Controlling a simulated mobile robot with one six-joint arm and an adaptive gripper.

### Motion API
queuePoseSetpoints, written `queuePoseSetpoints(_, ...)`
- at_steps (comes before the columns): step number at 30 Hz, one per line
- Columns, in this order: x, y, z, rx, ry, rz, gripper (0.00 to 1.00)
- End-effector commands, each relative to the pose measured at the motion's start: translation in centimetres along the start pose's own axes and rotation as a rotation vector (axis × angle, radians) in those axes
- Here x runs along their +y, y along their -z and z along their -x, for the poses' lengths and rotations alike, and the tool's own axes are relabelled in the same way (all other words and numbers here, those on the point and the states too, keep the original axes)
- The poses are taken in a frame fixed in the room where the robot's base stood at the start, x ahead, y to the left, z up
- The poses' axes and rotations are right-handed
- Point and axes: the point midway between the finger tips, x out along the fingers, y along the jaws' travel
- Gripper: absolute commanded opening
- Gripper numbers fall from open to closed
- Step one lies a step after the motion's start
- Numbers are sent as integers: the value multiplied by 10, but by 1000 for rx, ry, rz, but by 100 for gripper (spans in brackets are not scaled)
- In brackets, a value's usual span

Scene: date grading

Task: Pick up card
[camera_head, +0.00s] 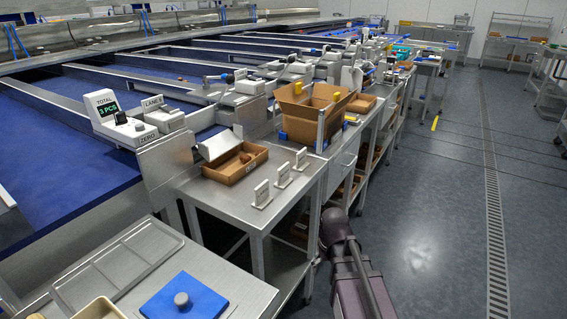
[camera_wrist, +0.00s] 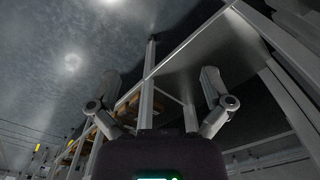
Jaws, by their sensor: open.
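Three small white cards stand upright in holders on a steel side table (camera_head: 240,208) in the head view: a near card (camera_head: 262,193), a middle card (camera_head: 283,174) and a far card (camera_head: 301,158). Any print on them is too small to read. My gripper (camera_wrist: 160,80) is open and empty in the wrist view, its two fingers spread apart. Metal legs and the edge of a table show beyond the fingers; no card shows there. In the head view my arm is low at the table's right side, and my fingers cannot be made out.
A brown tray (camera_head: 218,174) with a few dates lies left of the cards. A large open carton (camera_head: 305,118) stands behind them. A counter display (camera_head: 105,105) stands at left. A blue board (camera_head: 185,300) with a grey knob is in front. The floor (camera_head: 430,220) at right is clear.

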Motion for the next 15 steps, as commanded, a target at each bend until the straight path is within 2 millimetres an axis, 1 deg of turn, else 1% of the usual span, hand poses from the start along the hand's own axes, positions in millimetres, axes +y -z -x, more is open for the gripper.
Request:
queuePoseSetpoints(1,-2,8,21,0,0,21,100)
queuePoseSetpoints(15,-17,52,110,0,0,205,100)
